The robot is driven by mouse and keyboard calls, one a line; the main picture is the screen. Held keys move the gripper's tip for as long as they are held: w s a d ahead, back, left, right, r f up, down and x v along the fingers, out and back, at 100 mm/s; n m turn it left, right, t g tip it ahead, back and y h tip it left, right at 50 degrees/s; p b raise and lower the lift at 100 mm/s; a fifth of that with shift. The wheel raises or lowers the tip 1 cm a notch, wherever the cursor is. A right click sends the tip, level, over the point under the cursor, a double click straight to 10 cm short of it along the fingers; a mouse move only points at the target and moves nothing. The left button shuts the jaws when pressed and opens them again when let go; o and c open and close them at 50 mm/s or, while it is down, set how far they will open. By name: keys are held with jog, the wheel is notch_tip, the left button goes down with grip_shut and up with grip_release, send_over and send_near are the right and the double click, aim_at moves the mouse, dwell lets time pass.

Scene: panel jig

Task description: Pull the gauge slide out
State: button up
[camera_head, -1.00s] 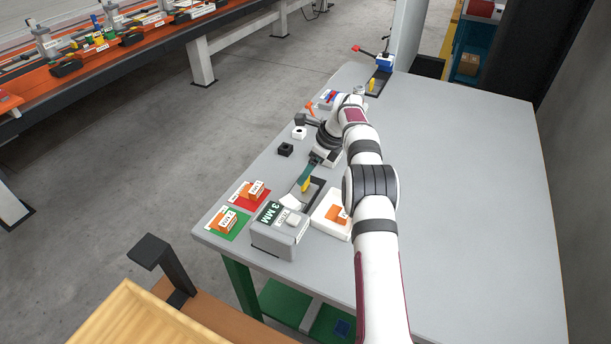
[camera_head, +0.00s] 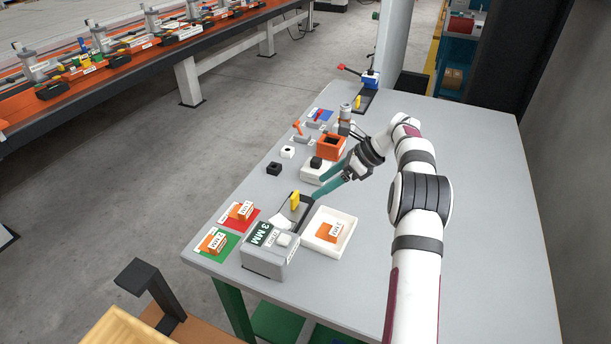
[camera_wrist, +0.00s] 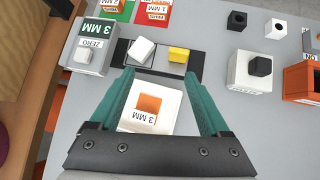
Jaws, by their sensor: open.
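The gauge is a grey box (camera_head: 270,251) with a green "3 MM" display and a ZERO button, also in the wrist view (camera_wrist: 90,50). A black track (camera_head: 308,211) runs from it, bearing a white block (camera_head: 281,222) by the box and a yellow tab (camera_head: 295,201) farther out. In the wrist view the yellow tab (camera_wrist: 179,55) stands apart from the white block (camera_wrist: 141,49). My gripper (camera_head: 320,183) is open and empty, to the right of the yellow tab in the head view. In the wrist view its teal fingers (camera_wrist: 159,75) are spread, with the tab beyond them.
Red (camera_head: 251,222) and green (camera_head: 227,247) mats bear orange blocks. Black (camera_head: 273,169) and white (camera_head: 288,152) blocks and an orange box (camera_head: 331,147) stand farther back. The table's right side is clear.

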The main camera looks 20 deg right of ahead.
aim_at(297, 195)
jog(key=s+d+f+m+t+y, duration=0.1)
jog(key=s+d+f+t+y, duration=0.15)
jog(key=d+t, duration=0.25)
jog(key=x, duration=1.6)
jog(key=shift+s+d+f, duration=0.1)
jog(key=shift+d+f, duration=0.05)
jog(key=shift+f, duration=0.2)
grip_shut()
jog(key=shift+d, duration=0.1)
